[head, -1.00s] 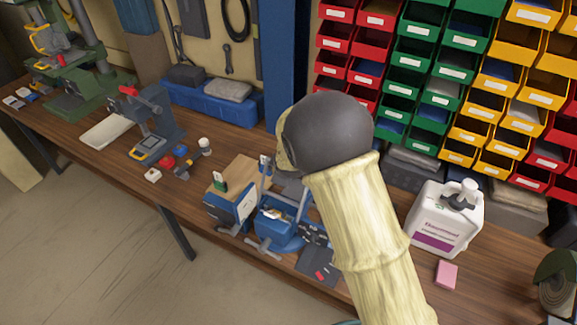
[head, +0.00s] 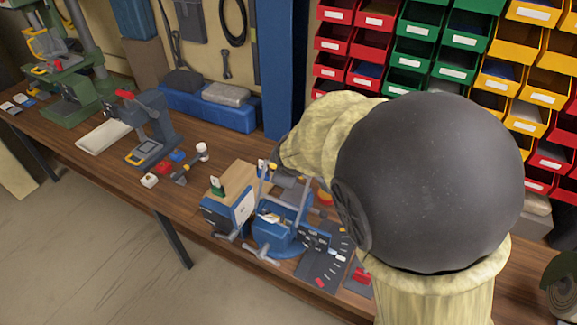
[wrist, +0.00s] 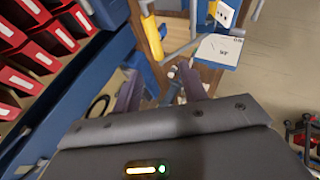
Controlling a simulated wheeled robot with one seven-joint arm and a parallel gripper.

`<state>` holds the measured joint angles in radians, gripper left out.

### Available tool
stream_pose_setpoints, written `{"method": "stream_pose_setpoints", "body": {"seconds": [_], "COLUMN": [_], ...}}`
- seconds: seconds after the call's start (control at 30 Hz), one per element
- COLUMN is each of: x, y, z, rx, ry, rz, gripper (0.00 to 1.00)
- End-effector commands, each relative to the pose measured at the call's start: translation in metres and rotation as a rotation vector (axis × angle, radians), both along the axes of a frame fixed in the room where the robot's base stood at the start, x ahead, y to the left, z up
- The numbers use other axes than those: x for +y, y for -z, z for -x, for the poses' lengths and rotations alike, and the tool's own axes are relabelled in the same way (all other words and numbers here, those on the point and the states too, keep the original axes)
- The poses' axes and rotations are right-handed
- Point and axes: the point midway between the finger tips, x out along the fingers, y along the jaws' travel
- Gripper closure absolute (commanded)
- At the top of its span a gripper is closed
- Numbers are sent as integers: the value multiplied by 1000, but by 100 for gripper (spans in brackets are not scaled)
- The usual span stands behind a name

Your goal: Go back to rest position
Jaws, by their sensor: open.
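My gripper (wrist: 161,88) shows in the wrist view with its two dark fingers apart. I see nothing clamped between them. In the head view my arm's large dark joint and cream sleeve fill the right side, and the forearm reaches left over the bench. The gripper's fingers cannot be made out there. A blue box with a wooden top (head: 240,178) and small switch-like parts stands on the bench, left of and below the forearm. A white-and-blue labelled panel (wrist: 220,50) shows ahead of the fingers in the wrist view.
A blue vise (head: 277,238) stands close beside the box on the wooden bench (head: 95,168). A dark mat (head: 322,268) lies to its right. Red bins (head: 333,67) and a blue post (head: 287,70) stand behind. The floor (head: 90,245) in front is clear.

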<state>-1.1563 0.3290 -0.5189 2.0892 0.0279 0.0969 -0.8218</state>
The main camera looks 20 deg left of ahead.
Motion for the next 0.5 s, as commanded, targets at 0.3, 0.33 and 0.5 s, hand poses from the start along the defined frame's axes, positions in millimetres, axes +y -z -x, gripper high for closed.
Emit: {"method": "stream_pose_setpoints", "body": {"seconds": [0.3,0.33,0.5], "x": [-3,-3,-3], "y": [-6,-5,-5], "z": [4,4,4], "rx": [2,2,2], "ry": [3,2,2], "rz": [-1,0,0], "gripper": [58,58,58]}}
